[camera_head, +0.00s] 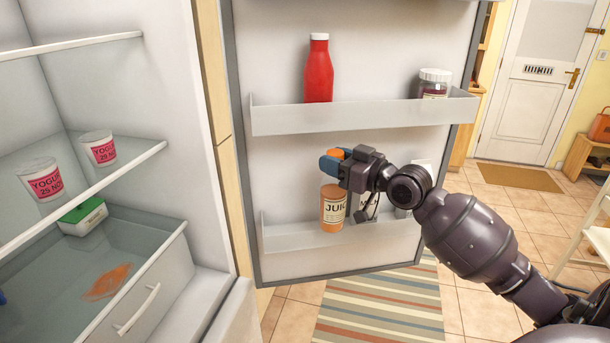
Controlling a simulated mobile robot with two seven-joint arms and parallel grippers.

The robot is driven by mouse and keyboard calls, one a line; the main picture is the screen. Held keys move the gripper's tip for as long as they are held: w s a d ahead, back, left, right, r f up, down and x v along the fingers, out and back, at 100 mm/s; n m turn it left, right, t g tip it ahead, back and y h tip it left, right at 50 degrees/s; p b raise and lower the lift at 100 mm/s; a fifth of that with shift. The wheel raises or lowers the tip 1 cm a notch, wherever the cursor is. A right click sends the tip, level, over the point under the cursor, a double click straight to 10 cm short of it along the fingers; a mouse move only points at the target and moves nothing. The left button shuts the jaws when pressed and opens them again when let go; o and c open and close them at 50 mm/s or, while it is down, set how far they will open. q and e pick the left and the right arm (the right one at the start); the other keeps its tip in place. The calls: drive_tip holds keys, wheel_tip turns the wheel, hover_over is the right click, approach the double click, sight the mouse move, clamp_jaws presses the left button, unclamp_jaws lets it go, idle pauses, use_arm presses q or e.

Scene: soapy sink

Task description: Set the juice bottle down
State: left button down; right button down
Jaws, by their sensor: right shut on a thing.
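The juice bottle (333,210) is orange with a pale label and an orange cap. It is upright at the lower door shelf (290,240) of the open fridge door. I cannot tell whether its base touches the shelf floor, as the shelf's front wall is there. My right gripper (335,163) is shut on the juice bottle near its top, just under the cap. The gripper hides the bottle's neck. My left gripper is not in view.
A red bottle (318,72) and a dark jar (433,84) stand in the upper door shelf (360,116), above my gripper. Pale cartons are partly hidden behind my right wrist. Yogurt cups (40,180) stand on a fridge shelf at left. A striped rug (385,305) lies below the door.

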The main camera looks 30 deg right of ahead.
drive_tip(key=x, duration=0.8)
drive_tip(key=shift+w+p, duration=0.2)
drive_tip(key=shift+p, duration=0.2)
drive_tip(key=shift+f+b, duration=0.35)
drive_tip(key=shift+f, duration=3.15)
drive_tip(key=shift+f, duration=0.2)
drive_tip(key=c, duration=0.7)
unclamp_jaws()
